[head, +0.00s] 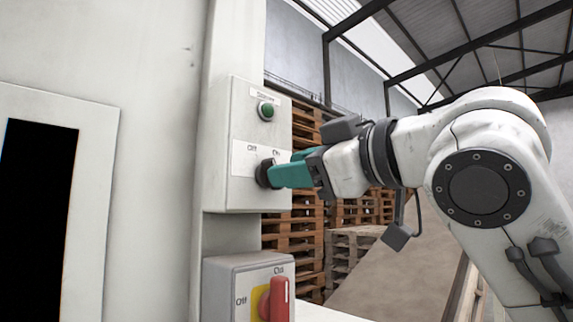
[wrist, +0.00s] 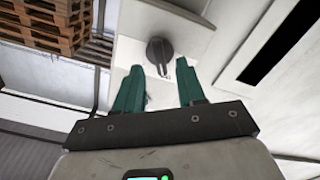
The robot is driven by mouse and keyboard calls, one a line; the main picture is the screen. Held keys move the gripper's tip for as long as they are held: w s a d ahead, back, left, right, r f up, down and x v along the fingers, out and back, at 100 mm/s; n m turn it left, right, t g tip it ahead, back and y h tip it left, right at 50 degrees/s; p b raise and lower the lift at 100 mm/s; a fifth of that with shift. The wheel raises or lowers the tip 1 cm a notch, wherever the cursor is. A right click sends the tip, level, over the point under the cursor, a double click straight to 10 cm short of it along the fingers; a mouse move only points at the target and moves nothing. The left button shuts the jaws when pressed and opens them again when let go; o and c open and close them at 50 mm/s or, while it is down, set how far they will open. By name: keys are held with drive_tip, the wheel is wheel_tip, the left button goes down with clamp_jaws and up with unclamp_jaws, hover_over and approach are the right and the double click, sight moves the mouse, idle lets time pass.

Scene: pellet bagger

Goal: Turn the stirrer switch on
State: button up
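The stirrer switch is a black rotary knob (head: 264,174) on the pale upper control box (head: 243,150), with "Off" to its upper left and "On" to its upper right. A small label above is too blurred to read surely. In the wrist view the knob (wrist: 158,50) shows just beyond the fingertips, with a light line on its grip. In the head view my gripper (head: 272,176) reaches in from the right and partly covers the knob, so its setting is unclear. The two teal fingers in the wrist view (wrist: 161,68) are apart, with nothing held. I cannot tell whether they touch the knob.
A green button (head: 266,111) sits above the knob. A lower grey box (head: 228,280) carries a red switch (head: 278,299) on a yellow plate, close below my gripper. A dark opening (head: 40,220) is at the left. Wooden pallets (head: 305,225) stand behind.

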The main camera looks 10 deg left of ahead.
drive_tip(key=shift+x, duration=1.2)
drive_tip(key=shift+c, duration=0.3)
clamp_jaws()
